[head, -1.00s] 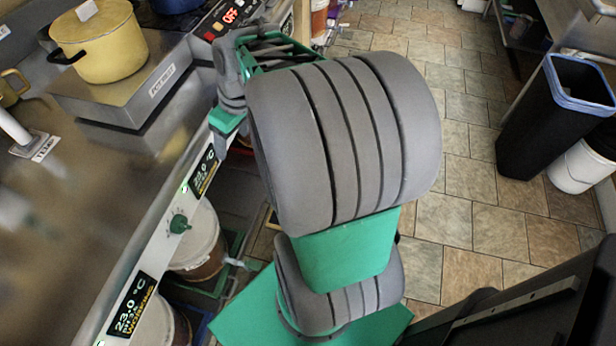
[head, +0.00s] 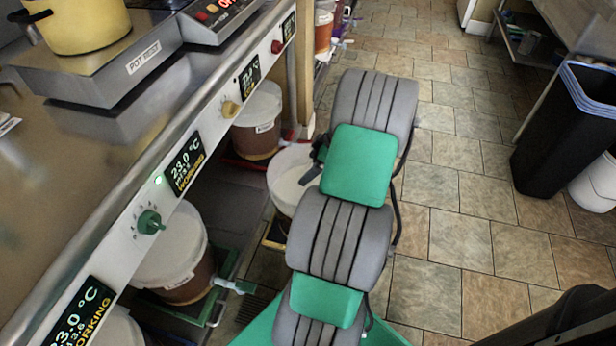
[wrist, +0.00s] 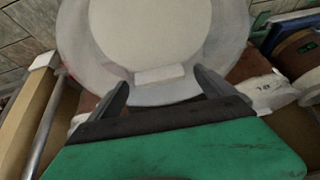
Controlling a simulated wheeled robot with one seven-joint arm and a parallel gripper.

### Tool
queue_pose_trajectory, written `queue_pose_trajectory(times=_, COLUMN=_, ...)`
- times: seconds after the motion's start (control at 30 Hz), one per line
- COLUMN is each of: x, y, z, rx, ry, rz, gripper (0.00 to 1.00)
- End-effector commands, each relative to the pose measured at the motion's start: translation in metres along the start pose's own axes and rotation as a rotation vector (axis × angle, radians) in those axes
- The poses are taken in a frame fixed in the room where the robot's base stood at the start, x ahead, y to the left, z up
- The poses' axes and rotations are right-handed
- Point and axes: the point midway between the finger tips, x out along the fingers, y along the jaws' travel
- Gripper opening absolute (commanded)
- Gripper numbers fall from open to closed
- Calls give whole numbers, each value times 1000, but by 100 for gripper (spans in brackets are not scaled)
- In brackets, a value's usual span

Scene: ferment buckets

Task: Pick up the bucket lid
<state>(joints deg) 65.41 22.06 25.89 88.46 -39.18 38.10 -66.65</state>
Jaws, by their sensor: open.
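A round white bucket lid (wrist: 150,30) fills the upper middle of the wrist view, with a paler disc inside a wider rim and a small white block at its near edge. In the head view the lid (head: 287,178) sits on a bucket beside the counter, partly hidden by my arm. My gripper (wrist: 161,82) is open and empty, its two dark fingers spread either side of the small white block. In the head view my gripper (head: 313,172) is over the lid's right side. I cannot tell whether the fingers touch the lid.
Lidded buckets with brown contents stand under the counter (head: 60,170), one behind (head: 257,125) and one nearer (head: 172,262) with a pale blue tap. A black bin (head: 560,130) stands at the right. The tiled floor (head: 480,230) between is clear.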

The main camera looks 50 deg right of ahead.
Motion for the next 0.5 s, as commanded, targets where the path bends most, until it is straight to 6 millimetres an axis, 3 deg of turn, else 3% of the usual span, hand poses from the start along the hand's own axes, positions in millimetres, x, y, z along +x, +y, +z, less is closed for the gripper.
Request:
queue_pose_trajectory(times=0.17, x=0, y=1, z=0, rx=0, ry=0, rz=3, gripper=94)
queue_pose_trajectory(times=0.5, x=0, y=0, z=0, rx=1, ry=-1, rz=2, gripper=67)
